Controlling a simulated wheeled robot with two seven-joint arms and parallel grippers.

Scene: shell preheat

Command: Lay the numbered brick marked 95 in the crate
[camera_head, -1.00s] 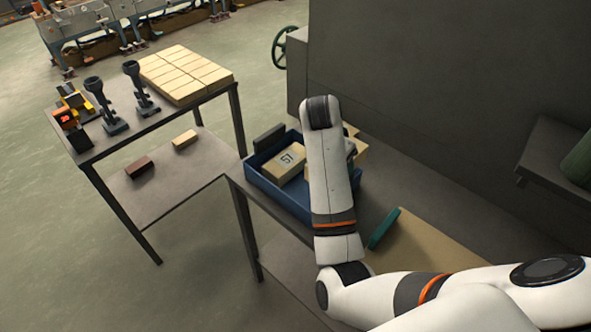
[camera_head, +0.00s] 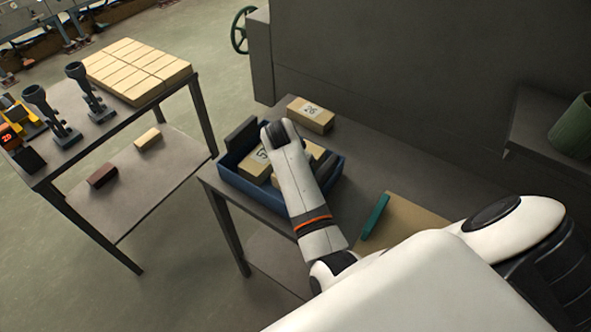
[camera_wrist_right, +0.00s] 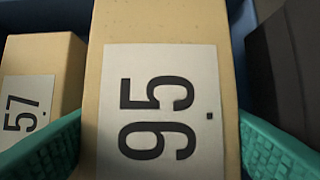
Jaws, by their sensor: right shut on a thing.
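The brick marked 95 (camera_wrist_right: 160,60) is pale tan with a white label and fills the middle of the right wrist view. My right gripper (camera_wrist_right: 160,125) is shut on it, one teal finger on each side. In the head view my right arm hangs over the blue crate (camera_head: 262,199) and hides its gripper; tan brick surfaces show beside the wrist. The brick marked 57 (camera_head: 254,163) lies in the crate; it also shows to the left of brick 95 in the right wrist view (camera_wrist_right: 45,75). Whether brick 95 touches the crate floor cannot be told. My left gripper is out of view.
The brick marked 26 (camera_head: 311,114) lies on the bench behind the crate. A dark slab (camera_head: 240,137) stands at the crate's left end. A side table (camera_head: 130,115) holds stacked bricks.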

